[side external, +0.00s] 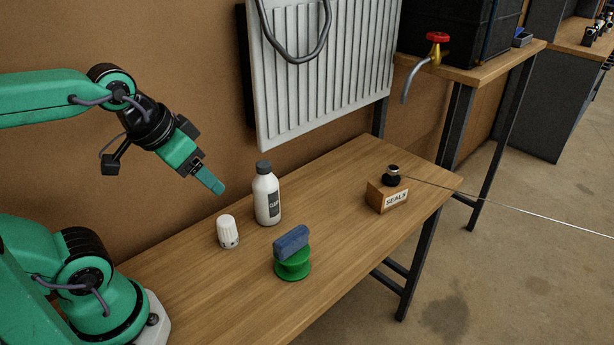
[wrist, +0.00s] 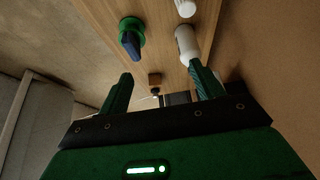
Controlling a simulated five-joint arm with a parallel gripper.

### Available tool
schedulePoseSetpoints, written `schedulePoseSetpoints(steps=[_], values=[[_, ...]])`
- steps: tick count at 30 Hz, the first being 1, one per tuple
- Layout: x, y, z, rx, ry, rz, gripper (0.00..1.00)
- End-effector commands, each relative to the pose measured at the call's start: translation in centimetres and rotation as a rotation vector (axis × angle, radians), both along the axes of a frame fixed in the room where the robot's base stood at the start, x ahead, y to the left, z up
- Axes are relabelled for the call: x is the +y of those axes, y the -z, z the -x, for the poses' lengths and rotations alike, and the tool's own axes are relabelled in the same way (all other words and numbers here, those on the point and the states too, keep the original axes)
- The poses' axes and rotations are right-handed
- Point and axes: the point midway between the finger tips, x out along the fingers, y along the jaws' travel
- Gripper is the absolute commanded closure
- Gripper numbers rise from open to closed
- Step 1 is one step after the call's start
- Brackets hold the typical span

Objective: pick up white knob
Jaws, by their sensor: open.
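The white knob (side external: 228,232) stands upright on the wooden bench (side external: 330,195), left of a white bottle. In the wrist view the knob (wrist: 186,7) is at the top edge, partly cut off. My gripper (side external: 216,186) is above the bench in the side view, higher than the knob and a little to its left, and apart from it. In the wrist view my gripper (wrist: 160,85) shows two green fingers spread apart with nothing between them.
A white bottle (side external: 267,196) stands close beside the knob. A green round piece (side external: 293,266) with a blue block (side external: 291,242) on it stands nearer the front. A wooden SEALS block (side external: 378,197) is at the right. A radiator panel (side external: 330,90) hangs behind.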

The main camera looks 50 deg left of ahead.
Motion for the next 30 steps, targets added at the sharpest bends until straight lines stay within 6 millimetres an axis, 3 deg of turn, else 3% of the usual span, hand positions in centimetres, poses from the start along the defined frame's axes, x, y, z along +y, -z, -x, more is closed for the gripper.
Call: schedulePoseSetpoints(steps=[7, 14, 30], values=[[0.6, 1.1, -1.2, 0.053, -0.005, -0.009, 0.34], [1.8, 3.5, -3.1, 0.146, -0.008, -0.022, 0.34], [5.3, 11.6, -6.5, 0.383, -0.008, -0.016, 0.34]])
